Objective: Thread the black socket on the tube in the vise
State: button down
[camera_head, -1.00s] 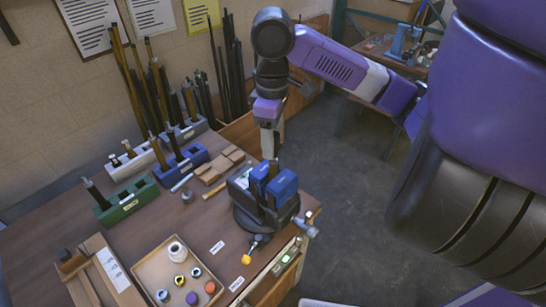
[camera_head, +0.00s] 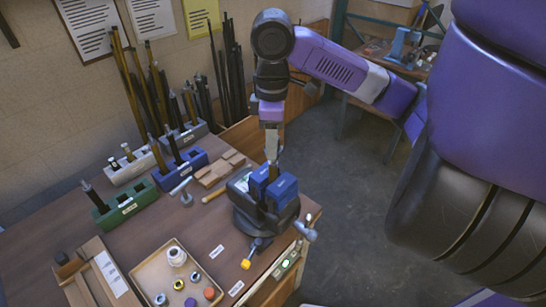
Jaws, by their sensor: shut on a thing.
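The vise (camera_head: 262,218) stands at the right edge of the workbench, with blue jaws and a dark body. A brown tube (camera_head: 273,172) rises upright from between the blue jaws. My gripper (camera_head: 272,150) points straight down over the vise, with its fingers around the tube's upper end. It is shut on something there. The black socket is too small and too covered by the fingers to make out, so I cannot tell how it sits on the tube.
A tray (camera_head: 150,275) with several small parts stands at the front of the bench. Green (camera_head: 125,203), blue (camera_head: 180,168) and white (camera_head: 131,166) racks hold rods at the left and back. A wooden-handled hammer (camera_head: 212,197) lies left of the vise. Bench surface between is clear.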

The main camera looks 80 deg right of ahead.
jog(key=shift+m+p, duration=1.85)
jog(key=shift+m, duration=0.85)
jog(key=shift+f+m, duration=0.1)
jog(key=shift+m, duration=0.5)
jog(key=shift+m, duration=1.1)
jog(key=m, duration=0.4)
jog(key=shift+m, duration=0.4)
jog(key=m, duration=0.6)
jog(key=shift+f, duration=0.1)
jog(key=shift+m, duration=0.4)
